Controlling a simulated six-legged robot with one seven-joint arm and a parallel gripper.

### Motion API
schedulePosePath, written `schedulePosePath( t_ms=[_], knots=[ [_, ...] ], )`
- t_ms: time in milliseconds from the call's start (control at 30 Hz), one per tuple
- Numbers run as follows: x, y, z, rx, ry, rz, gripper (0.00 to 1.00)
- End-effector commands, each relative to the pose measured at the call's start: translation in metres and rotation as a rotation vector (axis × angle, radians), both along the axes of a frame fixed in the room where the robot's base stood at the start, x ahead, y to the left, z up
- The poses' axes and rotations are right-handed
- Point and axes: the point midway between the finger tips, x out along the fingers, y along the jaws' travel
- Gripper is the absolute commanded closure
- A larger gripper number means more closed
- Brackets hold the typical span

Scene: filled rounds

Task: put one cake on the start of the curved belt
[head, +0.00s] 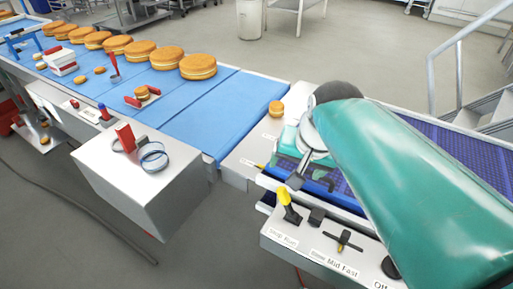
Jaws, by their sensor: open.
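Large golden filled cakes stand in a row along the far side of the blue straight belt (207,116); the nearest is the large cake (198,67). A small cake (277,108) sits on the pale plate past the belt's end, left of my arm. Another small cake (142,93) sits by a red-handled piece on the belt's near side. A purple-blue mesh belt (455,160) runs behind my arm; much of it is hidden and I cannot see its whole curve. My gripper (294,170) is open over the near end of this belt, with its fingertips partly hidden. I see no cake in it.
A grey box (140,185) with a red piece and blue rings stands at the near side of the straight belt. A control panel (325,250) with a yellow-topped lever (287,205) stands below my gripper. Metal stairs (480,110) stand at the right.

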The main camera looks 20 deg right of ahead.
Motion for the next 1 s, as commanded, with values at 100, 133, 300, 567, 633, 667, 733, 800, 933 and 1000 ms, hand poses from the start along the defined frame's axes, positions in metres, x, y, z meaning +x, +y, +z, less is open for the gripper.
schedulePosePath(
  t_ms=[100,133,300,567,633,667,733,800,933,1000],
  knots=[
    [-0.022,0.034,-0.002,-0.115,-0.059,0.247,0.23],
    [-0.026,0.04,-0.003,-0.141,-0.07,0.298,0.23],
    [-0.042,0.058,-0.008,-0.232,-0.115,0.478,0.23],
    [-0.043,0.059,-0.009,-0.245,-0.119,0.503,0.23],
    [-0.043,0.059,-0.009,-0.245,-0.118,0.502,0.23],
    [-0.043,0.059,-0.009,-0.244,-0.118,0.501,0.23],
    [-0.043,0.059,-0.009,-0.244,-0.118,0.501,0.23],
    [-0.043,0.059,-0.009,-0.244,-0.118,0.5,0.23],
    [-0.043,0.059,-0.009,-0.244,-0.118,0.499,0.23],
    [-0.043,0.059,-0.009,-0.244,-0.118,0.499,0.23]
  ],
)
